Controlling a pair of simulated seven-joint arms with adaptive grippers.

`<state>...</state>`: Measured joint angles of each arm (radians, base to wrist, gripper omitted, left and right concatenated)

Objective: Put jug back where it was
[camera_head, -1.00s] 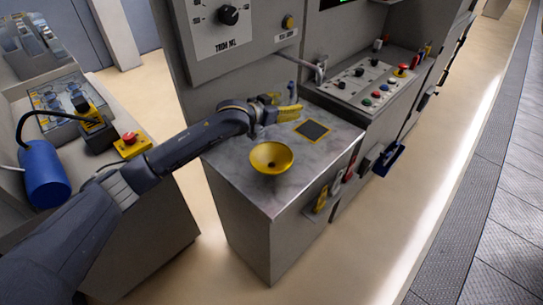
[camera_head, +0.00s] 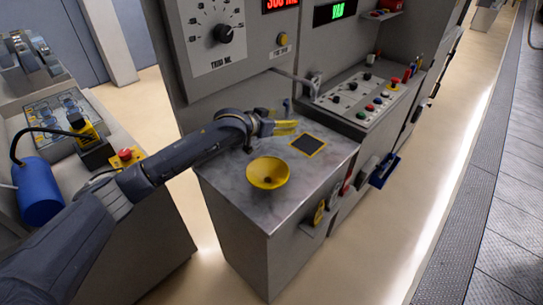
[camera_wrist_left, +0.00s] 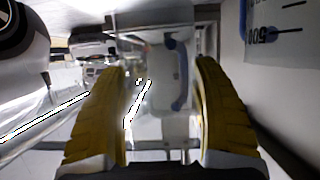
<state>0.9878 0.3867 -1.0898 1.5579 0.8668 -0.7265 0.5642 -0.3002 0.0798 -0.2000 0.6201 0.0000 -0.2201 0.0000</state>
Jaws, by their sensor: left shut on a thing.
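My left gripper (camera_head: 284,127) is over the far part of the metal counter, its yellow fingers pointing right. In the left wrist view its two fingers (camera_wrist_left: 162,110) stand apart, with pale grey and blue shapes between them. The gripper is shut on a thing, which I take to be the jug. I cannot make out the jug's outline in the head view. A small blue part (camera_head: 286,103) shows just behind the fingers. A yellow funnel-like bowl (camera_head: 268,173) stands on the counter, nearer than the gripper. My right gripper is not in view.
A dark square pad with a yellow border (camera_head: 308,144) lies right of the fingers. A panel with a knob (camera_head: 223,34) rises behind. A button console (camera_head: 362,98) stands right. A blue cylinder (camera_head: 39,191) is on the left bench. A graduated surface marked 500 (camera_wrist_left: 280,33) is close in the wrist view.

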